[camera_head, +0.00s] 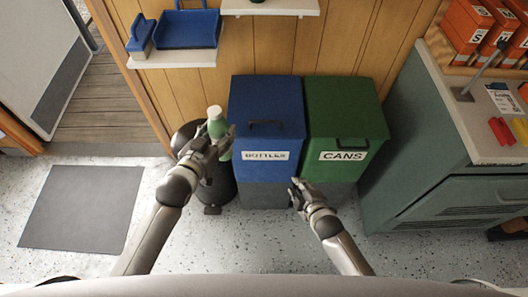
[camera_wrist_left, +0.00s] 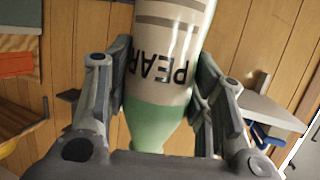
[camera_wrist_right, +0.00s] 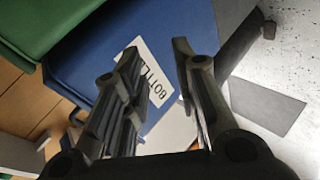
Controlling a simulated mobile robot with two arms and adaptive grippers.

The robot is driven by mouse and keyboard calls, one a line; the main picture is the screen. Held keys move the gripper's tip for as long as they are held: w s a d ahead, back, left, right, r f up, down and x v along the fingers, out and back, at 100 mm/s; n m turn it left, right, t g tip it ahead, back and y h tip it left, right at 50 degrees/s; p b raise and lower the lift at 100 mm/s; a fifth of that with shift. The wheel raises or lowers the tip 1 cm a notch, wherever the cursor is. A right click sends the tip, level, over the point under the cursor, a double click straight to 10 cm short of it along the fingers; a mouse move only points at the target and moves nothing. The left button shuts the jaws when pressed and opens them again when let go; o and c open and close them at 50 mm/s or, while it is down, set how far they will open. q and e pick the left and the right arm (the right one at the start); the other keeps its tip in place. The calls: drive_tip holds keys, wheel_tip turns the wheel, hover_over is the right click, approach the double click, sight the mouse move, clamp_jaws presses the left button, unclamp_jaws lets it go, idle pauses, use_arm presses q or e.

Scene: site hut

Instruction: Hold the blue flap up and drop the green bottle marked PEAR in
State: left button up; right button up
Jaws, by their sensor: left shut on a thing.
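My left gripper (camera_head: 207,146) is shut on the green bottle (camera_head: 216,122), left of the blue bin. The left wrist view shows the bottle (camera_wrist_left: 160,115) between both fingers, with PEAR on its pale label. The blue bin, labelled BOTTLES, has a blue flap (camera_head: 267,100) with a dark handle on top; the flap looks down. My right gripper (camera_head: 298,187) is empty and open in front of the blue bin's lower right part. In the right wrist view, its fingers (camera_wrist_right: 155,70) are apart, with the blue bin (camera_wrist_right: 95,50) and its label beyond them.
A green bin (camera_head: 345,110) labelled CANS stands against the blue bin's right side. A dark round container (camera_head: 218,188) stands at the blue bin's left, partly behind my left arm. A grey-green cabinet (camera_head: 430,150) is at right. A grey mat (camera_head: 80,208) lies on open floor at left.

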sight(274, 122)
drive_tip(key=w+a+r+n+t+y, duration=0.1)
drive_tip(key=w+a+r+n+t, duration=0.15)
drive_tip(key=r, duration=0.55)
drive_tip(key=w+a+r+n+t+y, duration=0.1)
drive_tip(key=w+a+r+n, duration=0.15)
drive_tip(key=r, duration=0.55)
drive_tip(key=shift+r+x, duration=0.1)
drive_tip(key=shift+x, duration=2.35)
drive_tip(key=shift+r+x, duration=0.15)
drive_tip(key=shift+x, duration=2.35)
drive_tip(key=shift+d+x, duration=0.2)
drive_tip(key=shift+x, duration=1.35)
drive_tip(key=shift+w+r, duration=0.1)
drive_tip(key=shift+w, duration=0.05)
drive_tip(key=shift+c, duration=0.4)
